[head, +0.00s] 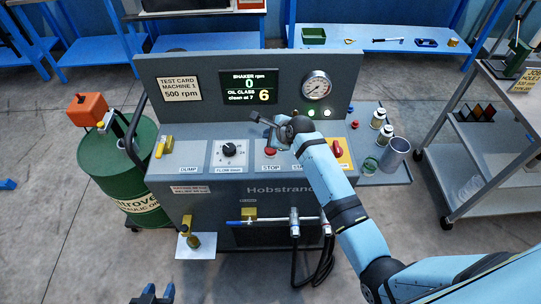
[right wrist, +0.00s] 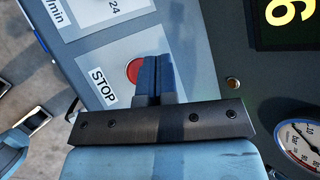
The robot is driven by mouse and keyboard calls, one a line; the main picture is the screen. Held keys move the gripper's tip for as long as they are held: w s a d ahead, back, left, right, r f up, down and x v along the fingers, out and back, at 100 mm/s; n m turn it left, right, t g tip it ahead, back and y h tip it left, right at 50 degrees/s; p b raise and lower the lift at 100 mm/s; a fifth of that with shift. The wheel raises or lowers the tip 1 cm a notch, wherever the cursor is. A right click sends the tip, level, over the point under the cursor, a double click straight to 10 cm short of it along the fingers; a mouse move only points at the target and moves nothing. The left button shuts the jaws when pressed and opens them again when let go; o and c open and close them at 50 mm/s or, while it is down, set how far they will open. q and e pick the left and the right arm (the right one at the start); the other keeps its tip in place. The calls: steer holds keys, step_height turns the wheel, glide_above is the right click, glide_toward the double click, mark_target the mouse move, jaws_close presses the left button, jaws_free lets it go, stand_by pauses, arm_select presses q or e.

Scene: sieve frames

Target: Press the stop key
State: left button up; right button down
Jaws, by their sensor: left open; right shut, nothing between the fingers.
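The stop key is a round red button (head: 270,152) above a white STOP label (head: 271,168) on the machine's sloping grey panel. In the right wrist view the red key (right wrist: 134,71) is partly covered by my right gripper (right wrist: 153,62). Its shut, empty fingers are over or beside the key's edge; I cannot tell whether they touch it. In the head view my right gripper (head: 272,137) is just above the key. My left gripper (head: 154,291) is open and empty at the bottom edge, far from the panel.
The display (head: 249,87) reads shaker rpm 0 and oil class 6. A flow knob (head: 229,149) and yellow dump lever (head: 163,146) are left of the key. A red switch (head: 337,146) on yellow is to its right. A gauge (head: 317,86) stands behind.

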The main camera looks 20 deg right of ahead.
mark_target(270, 150)
steer(key=shift+f, duration=1.5)
arm_select(q)
steer(key=shift+w+d+f, duration=0.3)
steer(key=shift+d+f, duration=0.1)
arm_select(e)
steer(key=shift+f, duration=0.2)
arm_select(q)
steer(key=shift+s+a+f, duration=0.1)
steer(key=shift+s+f, duration=0.05)
steer(key=shift+f, duration=0.2)
steer(key=shift+r, duration=0.2)
steer(key=shift+f, duration=0.15)
arm_select(e)
steer(key=shift+f, duration=0.1)
arm_select(q)
steer(key=shift+r, duration=0.35)
arm_select(e)
steer(key=shift+f, duration=0.3)
